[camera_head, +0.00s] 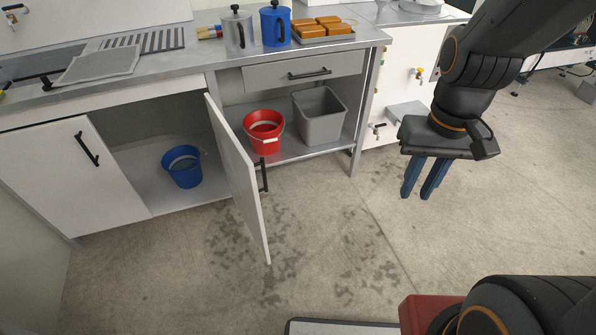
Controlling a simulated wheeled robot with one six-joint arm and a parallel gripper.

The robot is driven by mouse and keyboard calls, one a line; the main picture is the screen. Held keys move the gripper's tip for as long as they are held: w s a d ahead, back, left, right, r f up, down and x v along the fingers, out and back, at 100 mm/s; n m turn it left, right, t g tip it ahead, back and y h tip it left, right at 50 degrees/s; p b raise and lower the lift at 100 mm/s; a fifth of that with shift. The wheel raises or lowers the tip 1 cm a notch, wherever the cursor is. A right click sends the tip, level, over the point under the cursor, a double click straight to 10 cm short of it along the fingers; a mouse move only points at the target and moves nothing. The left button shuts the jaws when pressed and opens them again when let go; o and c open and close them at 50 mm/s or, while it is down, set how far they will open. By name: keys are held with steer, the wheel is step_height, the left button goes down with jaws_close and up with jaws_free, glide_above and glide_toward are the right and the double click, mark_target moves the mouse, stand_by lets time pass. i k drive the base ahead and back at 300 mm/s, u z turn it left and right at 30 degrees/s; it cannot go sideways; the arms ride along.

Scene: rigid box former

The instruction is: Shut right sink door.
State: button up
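The right sink door (240,182) is a white panel that stands wide open. It juts out from the right side of the sink cabinet towards me. Its black handle (263,175) is on the face turned to the right. The left sink door (72,172) is shut, with a black bar handle. My gripper (416,196) has two blue fingers pointing down, with a narrow gap between them and nothing held. It hangs over open floor to the right of the door, well apart from it.
A blue bucket (182,167) stands inside the open cabinet. A red bucket (264,132) and a grey bin (320,116) stand on the shelf to the right, below a shut drawer (305,72). The stained floor (330,225) between door and gripper is clear.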

mark_target(240, 169)
steer(key=z, duration=0.45)
steer(key=i, duration=1.55)
steer(key=u, duration=1.45)
steer(key=k, duration=1)
steer(key=u, duration=0.95)
steer(key=i, duration=0.3)
steer(key=u, duration=0.05)
